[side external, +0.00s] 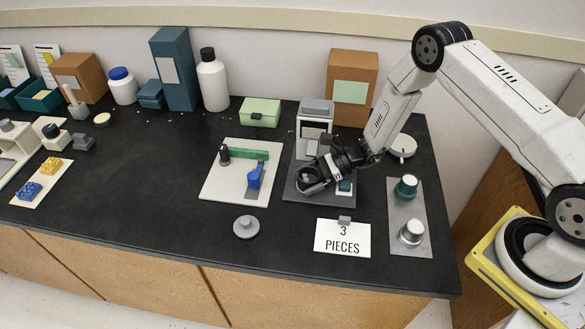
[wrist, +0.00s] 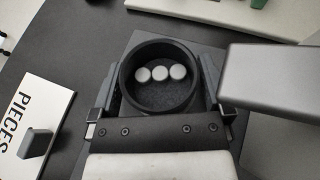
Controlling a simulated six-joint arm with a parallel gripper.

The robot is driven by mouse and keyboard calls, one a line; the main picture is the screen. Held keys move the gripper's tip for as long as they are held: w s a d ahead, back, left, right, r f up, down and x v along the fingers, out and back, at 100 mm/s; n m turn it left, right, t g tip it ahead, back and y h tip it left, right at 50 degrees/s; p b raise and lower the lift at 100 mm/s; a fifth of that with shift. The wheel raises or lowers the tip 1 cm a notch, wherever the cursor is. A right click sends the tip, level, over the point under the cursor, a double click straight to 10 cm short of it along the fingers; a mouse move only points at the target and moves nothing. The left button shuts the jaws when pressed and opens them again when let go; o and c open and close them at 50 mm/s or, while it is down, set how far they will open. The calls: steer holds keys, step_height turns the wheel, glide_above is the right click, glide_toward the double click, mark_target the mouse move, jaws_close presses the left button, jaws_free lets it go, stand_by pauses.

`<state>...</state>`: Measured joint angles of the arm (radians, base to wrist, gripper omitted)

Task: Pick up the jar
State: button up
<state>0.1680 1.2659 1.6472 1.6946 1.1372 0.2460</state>
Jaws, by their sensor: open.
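A dark, round, open jar (side external: 309,186) stands on the dark grey plate (side external: 295,197) of a small device. In the wrist view the jar (wrist: 160,100) shows from above, with three white round pieces (wrist: 161,73) inside. My gripper (side external: 314,178) is low over the plate, with the jar between its fingers. In the wrist view my gripper (wrist: 162,88) has one finger on each side of the jar; the jaws are open. I cannot tell whether either finger touches the wall. The gripper partly hides the jar in the side view.
The device's grey and white tower (side external: 315,118) stands just behind the gripper. A "3 PIECES" card (side external: 342,238) lies in front. A white board (side external: 235,190) is left. The front middle is mostly clear.

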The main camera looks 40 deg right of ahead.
stand_by(0.4)
jaws_close()
steer(key=shift+r, duration=0.1)
steer(key=shift+s+d+r, duration=0.15)
steer(key=shift+d+r, duration=0.4)
steer(key=r+v, duration=0.1)
steer(key=v, duration=1.3)
steer(key=shift+s+r, duration=0.1)
steer(key=shift+r, duration=0.05)
